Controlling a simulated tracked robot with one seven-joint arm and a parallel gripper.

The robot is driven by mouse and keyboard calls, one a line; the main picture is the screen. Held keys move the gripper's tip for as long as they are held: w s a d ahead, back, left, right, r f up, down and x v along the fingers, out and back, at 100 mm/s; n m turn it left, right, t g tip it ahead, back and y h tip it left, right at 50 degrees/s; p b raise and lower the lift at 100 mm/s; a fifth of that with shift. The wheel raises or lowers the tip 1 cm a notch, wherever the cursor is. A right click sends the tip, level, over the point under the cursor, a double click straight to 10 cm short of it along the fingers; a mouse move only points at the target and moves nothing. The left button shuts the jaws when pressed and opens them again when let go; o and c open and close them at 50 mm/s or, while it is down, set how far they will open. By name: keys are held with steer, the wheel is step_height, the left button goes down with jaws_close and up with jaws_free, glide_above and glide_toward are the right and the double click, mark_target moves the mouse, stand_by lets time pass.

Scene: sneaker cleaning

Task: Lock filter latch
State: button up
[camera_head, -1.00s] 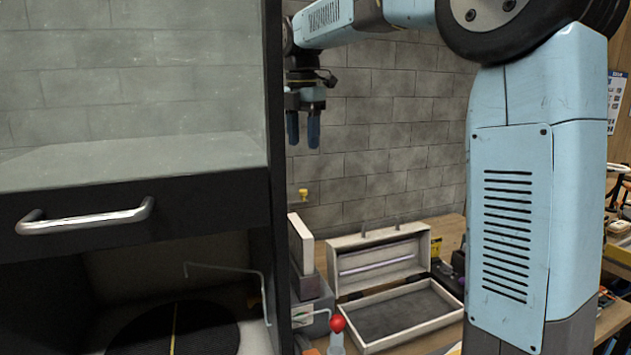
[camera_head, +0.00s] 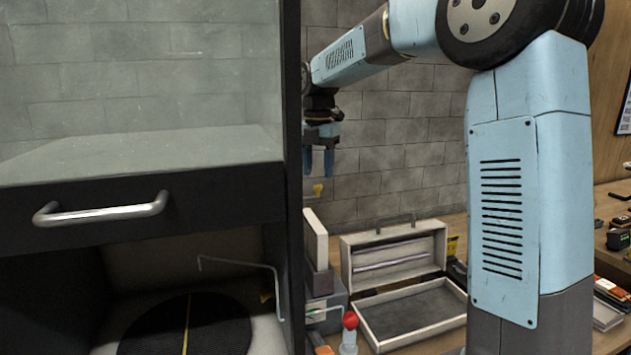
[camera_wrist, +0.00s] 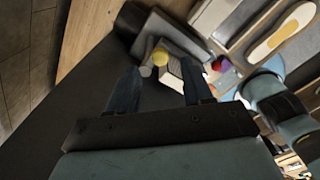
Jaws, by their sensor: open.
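My gripper (camera_head: 318,165) hangs fingers down just right of the dark cabinet's edge, in front of the grey brick wall. It is open and empty, with its two blue-grey fingers apart; they also show in the wrist view (camera_wrist: 158,72). A small yellow knob (camera_head: 318,190) shows a little below the fingertips in the head view. I cannot tell for sure which part is the filter latch. A grey box with an upright pale panel (camera_head: 316,240) stands below the gripper.
The dark cabinet (camera_head: 180,200) with a metal handle (camera_head: 100,212) fills the left. An open pale case (camera_head: 410,322) stands on the wooden bench. A red ball-topped item (camera_head: 350,320) stands in front of the box. The space around my fingers looks clear.

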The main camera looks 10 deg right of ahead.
mark_target(318, 185)
steer(key=shift+f, duration=1.95)
jaws_close()
steer(key=shift+a, duration=0.25)
steer(key=shift+d, duration=0.2)
